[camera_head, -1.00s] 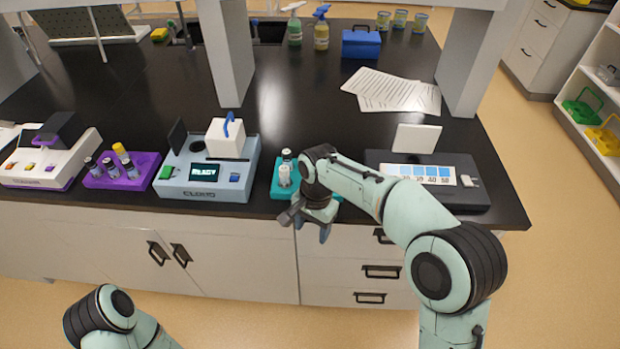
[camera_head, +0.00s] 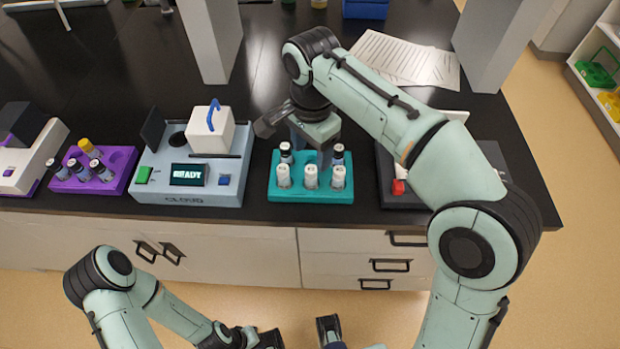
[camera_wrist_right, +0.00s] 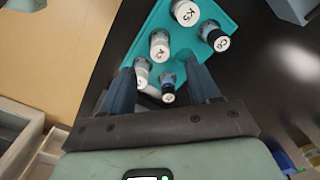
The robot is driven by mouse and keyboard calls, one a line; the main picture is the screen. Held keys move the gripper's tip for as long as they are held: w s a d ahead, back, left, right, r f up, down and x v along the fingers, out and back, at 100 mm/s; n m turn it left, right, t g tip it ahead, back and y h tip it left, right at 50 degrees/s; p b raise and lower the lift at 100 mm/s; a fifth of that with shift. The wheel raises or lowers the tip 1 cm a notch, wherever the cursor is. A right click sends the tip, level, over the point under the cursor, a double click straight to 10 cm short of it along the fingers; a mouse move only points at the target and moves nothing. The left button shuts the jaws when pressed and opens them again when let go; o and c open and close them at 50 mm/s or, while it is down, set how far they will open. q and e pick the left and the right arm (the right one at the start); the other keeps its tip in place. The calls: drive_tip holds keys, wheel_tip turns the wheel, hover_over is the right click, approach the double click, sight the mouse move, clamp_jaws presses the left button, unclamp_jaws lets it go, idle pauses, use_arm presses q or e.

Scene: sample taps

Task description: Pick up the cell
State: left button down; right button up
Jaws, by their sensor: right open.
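The teal rack (camera_head: 310,194) stands near the bench's front edge. Which one is the task's cell I cannot tell. My right gripper (camera_head: 311,152) is open over the back of the rack, hiding part of the back row. In the right wrist view its fingers (camera_wrist_right: 160,68) point toward the teal rack (camera_wrist_right: 205,65), with labelled caps between and beyond them, including a blue-banded vial (camera_wrist_right: 168,84). My left gripper (camera_head: 290,336) is low, in front of the bench, partly cut off.
A purple rack (camera_head: 120,168) stands further left. A dark device (camera_head: 395,199) is right, partly behind my arm. Papers (camera_head: 410,60) lie behind.

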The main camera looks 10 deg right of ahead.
sight(311, 169)
wheel_tip(311, 169, down, 4)
drive_tip(key=shift+w+r+b, duration=0.15)
drive_tip(key=shift+r+b, duration=0.05)
drive_tip(key=shift+b, duration=0.1)
drive_tip(key=f+b, duration=0.1)
drive_tip(key=f, duration=0.3)
drive_tip(key=shift+s, duration=0.2)
drive_tip(key=shift+f, duration=0.7)
drive_tip(key=c, duration=0.9)
